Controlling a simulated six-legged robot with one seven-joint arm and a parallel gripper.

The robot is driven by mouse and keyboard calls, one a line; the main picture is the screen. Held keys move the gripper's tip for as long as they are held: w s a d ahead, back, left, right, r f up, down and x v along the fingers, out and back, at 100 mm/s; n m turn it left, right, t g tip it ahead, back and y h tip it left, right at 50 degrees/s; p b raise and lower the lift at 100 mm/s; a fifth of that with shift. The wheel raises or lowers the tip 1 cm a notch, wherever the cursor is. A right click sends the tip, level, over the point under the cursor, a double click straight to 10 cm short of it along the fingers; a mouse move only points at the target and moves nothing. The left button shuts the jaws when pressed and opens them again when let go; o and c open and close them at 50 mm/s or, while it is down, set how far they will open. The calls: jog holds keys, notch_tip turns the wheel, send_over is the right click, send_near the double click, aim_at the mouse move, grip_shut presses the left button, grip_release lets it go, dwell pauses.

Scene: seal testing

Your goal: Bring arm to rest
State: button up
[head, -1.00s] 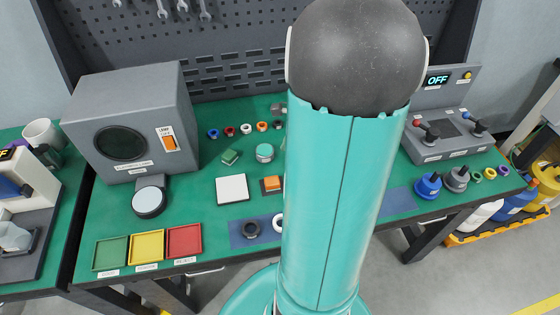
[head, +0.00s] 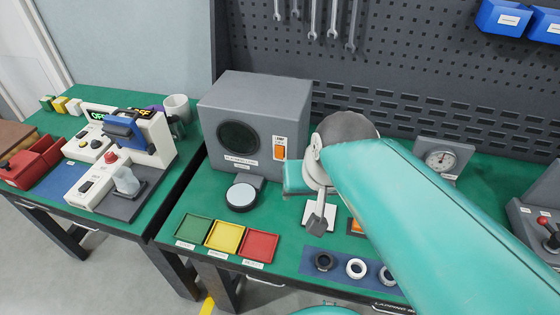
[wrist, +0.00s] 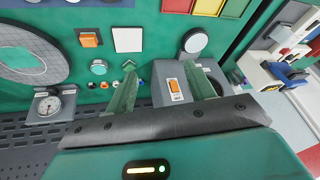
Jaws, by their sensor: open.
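My arm reaches in from the lower right of the head view and folds at a grey joint above the bench. My gripper (head: 318,222) hangs over the white square plate (head: 308,213) and hides part of it. In the wrist view my gripper (wrist: 161,73) shows two green-tinted fingers spread apart with nothing held between them. The grey box with the orange switch (wrist: 200,80) shows beyond and between the fingers. The white plate (wrist: 127,39) also shows there, apart from the fingers.
The grey lamp box (head: 237,135) stands left of my gripper, with a round pad (head: 241,196) before it. Green, yellow (head: 225,235) and red trays lie at the bench front. Dark and white rings (head: 355,268) lie nearby. A dial gauge (head: 440,160) stands at the back right.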

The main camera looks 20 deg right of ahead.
jog(key=a+n, duration=0.1)
jog(key=s+a+r+n+t, duration=0.1)
jog(key=n, duration=0.1)
jog(key=shift+s+a+r, duration=0.15)
jog(key=shift+s+a, duration=0.1)
dwell(0.9)
